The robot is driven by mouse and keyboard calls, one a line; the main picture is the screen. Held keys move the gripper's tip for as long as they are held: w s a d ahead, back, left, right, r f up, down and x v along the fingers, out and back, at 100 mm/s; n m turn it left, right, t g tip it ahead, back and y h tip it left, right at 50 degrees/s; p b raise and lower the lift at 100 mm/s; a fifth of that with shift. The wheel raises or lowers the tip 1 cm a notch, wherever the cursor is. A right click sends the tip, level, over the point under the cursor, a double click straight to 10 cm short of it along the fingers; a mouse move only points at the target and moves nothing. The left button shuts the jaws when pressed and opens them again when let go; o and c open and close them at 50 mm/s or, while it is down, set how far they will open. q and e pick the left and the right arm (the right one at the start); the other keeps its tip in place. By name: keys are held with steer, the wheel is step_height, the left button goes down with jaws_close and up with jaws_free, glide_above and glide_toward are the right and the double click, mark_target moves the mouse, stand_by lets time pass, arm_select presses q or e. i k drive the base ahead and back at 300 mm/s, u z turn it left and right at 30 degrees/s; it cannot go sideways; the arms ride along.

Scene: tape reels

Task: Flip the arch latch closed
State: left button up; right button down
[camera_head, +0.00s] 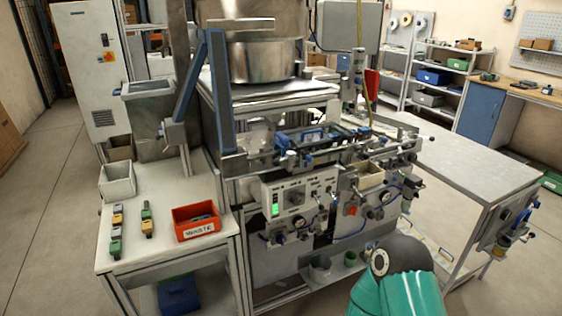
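A blue-and-grey arch-shaped frame (219,95) stands at the left front of the machine, with one upright bar and one slanting bar meeting near the top. A small grey fitting (174,131) sits at the lower end of the slanting bar. I cannot tell which part is the latch or whether it is open or closed. Neither of my grippers shows. A teal link of my own arm comes in at the bottom, right of centre, in front of the machine and apart from the arch.
A red bin (196,229) marked WASTE, a white bin (117,182) and several small yellow, green and dark items lie on the left table (165,255). A steel bowl (262,60) stands above the machine. The grey right table (470,160) is bare.

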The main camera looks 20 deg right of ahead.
mark_target(290, 155)
steer(key=k, duration=1.1)
steer(key=z, duration=0.55)
steer(key=i, duration=1.9)
steer(key=u, duration=0.65)
